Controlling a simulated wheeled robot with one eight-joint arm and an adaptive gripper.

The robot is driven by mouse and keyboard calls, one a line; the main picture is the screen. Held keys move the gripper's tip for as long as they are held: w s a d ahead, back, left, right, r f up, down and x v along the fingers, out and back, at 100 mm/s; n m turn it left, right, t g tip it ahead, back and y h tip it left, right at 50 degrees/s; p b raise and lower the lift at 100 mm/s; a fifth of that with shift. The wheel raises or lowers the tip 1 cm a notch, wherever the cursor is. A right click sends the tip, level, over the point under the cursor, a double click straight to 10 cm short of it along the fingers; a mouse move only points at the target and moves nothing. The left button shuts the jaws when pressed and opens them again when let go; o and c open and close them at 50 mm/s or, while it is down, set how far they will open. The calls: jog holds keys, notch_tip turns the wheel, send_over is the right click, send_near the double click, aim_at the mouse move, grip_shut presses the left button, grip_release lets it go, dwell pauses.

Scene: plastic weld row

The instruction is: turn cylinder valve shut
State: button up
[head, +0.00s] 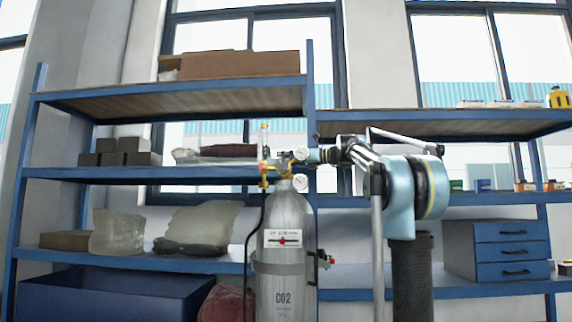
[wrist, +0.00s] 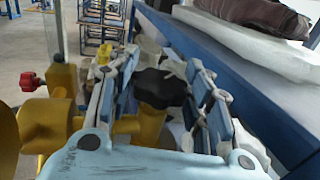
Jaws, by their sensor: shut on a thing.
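A grey gas cylinder (head: 286,240) marked CO2 stands upright in front of the shelving in the head view. A brass regulator with gauges and a flow tube (head: 264,150) sits at its top. In the wrist view the dark valve handwheel (wrist: 160,88) lies between the two fingers of my gripper (wrist: 163,92). My gripper is shut on this handwheel. It also shows in the head view at the cylinder's top (head: 298,156), where the handwheel is mostly hidden. A brass valve body (wrist: 50,118) and a small red knob (wrist: 28,82) are left of the fingers.
Blue shelving (head: 150,174) stands close behind the cylinder, with boxes and bags on it. A shelf edge (wrist: 235,80) runs close to the right finger in the wrist view. A black hose (head: 250,235) hangs left of the cylinder. A blue drawer unit (head: 510,250) is at right.

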jog(key=shift+m+t+h, duration=0.7)
jog(key=shift+m+t, duration=0.3)
jog(key=shift+t, duration=0.4)
jog(key=shift+w+d, duration=0.1)
jog(key=o, duration=1.1)
notch_tip(320, 180, up, 10)
jog(key=shift+f, duration=0.1)
